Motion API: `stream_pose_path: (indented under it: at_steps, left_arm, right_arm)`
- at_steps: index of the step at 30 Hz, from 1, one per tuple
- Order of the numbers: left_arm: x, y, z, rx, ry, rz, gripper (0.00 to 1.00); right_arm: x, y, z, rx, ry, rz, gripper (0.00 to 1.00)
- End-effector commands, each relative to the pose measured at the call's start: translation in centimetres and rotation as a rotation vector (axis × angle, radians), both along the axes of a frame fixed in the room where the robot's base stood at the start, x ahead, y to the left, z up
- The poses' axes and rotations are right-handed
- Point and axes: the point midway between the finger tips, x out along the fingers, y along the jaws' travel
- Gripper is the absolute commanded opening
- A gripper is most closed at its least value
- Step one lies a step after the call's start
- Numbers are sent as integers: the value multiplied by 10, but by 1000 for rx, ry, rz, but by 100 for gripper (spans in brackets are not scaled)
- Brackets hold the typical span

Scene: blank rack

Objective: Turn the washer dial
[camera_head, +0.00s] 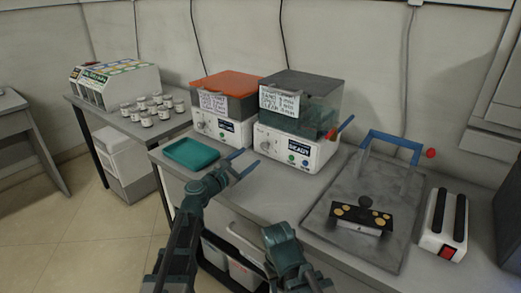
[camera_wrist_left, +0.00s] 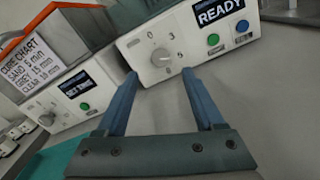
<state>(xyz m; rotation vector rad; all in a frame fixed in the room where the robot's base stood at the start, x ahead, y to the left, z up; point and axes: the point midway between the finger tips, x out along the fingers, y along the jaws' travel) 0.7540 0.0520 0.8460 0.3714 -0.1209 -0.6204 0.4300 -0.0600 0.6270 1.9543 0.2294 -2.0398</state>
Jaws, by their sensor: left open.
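The washer (camera_head: 325,152) is the white unit with a grey see-through lid and a READY display; its front also shows in the left wrist view (camera_wrist_left: 135,45). Its dial (camera_wrist_left: 160,57) is a round pale knob with printed numbers around it, left of the display. My left gripper (camera_head: 244,160) is in front of the washer's lower left front. In the left wrist view its blue fingers (camera_wrist_left: 160,75) are open and empty. Their tips lie either side of the dial and slightly below it in the picture; contact is not visible. My right arm shows at the bottom, but its fingers do not.
An orange-lidded unit (camera_head: 225,82) with its own dial (camera_wrist_left: 47,118) stands left of the washer. A teal tray (camera_head: 190,154) lies in front of it. A blue lever with a red tip sits at the washer's right. A grey plate with a blue frame (camera_head: 392,137) is farther right.

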Motion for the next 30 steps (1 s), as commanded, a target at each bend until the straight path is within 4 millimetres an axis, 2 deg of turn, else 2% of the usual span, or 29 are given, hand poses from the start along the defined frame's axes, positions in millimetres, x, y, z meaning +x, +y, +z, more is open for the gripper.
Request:
stream_pose_path:
  at_steps: [1,3,12,26,30]
  left_arm:
    - [14,-7,0,0,0,-1,70]
    - [24,-16,0,0,0,-2,70]
    - [57,-40,0,1,-1,1,70]
    - [63,-46,0,1,-1,1,70]
    - [63,-46,0,1,-1,1,48]
  right_arm:
    - [0,0,0,0,0,0,48]
    - [0,0,0,0,0,0,48]
    - [0,0,0,0,0,0,48]
    - [0,0,0,0,0,0,48]
    - [0,0,0,0,0,0,48]
